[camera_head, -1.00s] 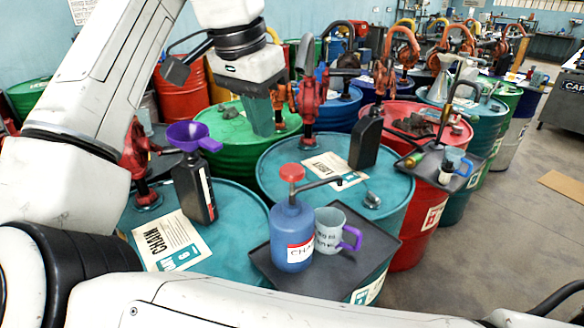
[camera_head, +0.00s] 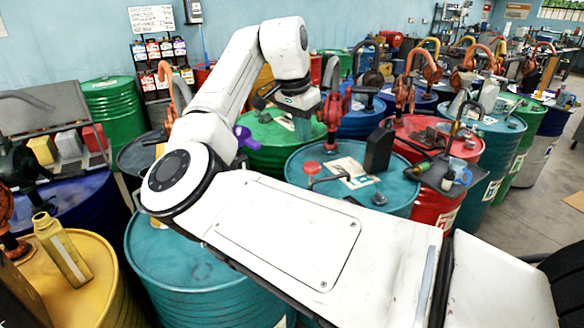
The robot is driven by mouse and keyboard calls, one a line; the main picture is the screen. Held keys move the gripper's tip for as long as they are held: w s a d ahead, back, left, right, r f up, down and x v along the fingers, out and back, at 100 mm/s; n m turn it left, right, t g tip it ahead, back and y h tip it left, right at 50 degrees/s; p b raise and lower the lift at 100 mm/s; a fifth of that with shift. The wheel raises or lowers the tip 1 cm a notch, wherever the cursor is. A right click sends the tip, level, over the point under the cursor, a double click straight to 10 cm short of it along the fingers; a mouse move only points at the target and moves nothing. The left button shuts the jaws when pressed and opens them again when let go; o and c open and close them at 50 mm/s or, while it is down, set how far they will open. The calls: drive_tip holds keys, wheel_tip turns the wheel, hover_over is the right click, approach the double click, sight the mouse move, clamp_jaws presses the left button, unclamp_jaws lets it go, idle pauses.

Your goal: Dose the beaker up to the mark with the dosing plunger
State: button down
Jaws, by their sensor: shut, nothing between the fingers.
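The blue bottle under the head and the grey beaker with the purple handle are hidden behind my arm. My gripper (camera_head: 302,128) hangs shut and empty, pointing down over the drums at the back. It is above and behind the plunger head in the picture, apart from it.
My arm crosses the middle and lower right. A purple funnel (camera_head: 246,137) shows beside my arm. A yellow bottle (camera_head: 62,250) stands on a yellow drum (camera_head: 100,275). Open floor lies right.

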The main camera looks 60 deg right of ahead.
sight(311, 165)
drive_tip(key=shift+s+f, duration=0.1)
drive_tip(key=shift+f, duration=0.15)
drive_tip(key=shift+f, duration=0.1)
drive_tip(key=b+x, duration=0.6)
drive_tip(key=b, duration=0.1)
drive_tip(key=shift+d+f, duration=0.15)
drive_tip(key=shift+f, duration=0.25)
idle(0.3)
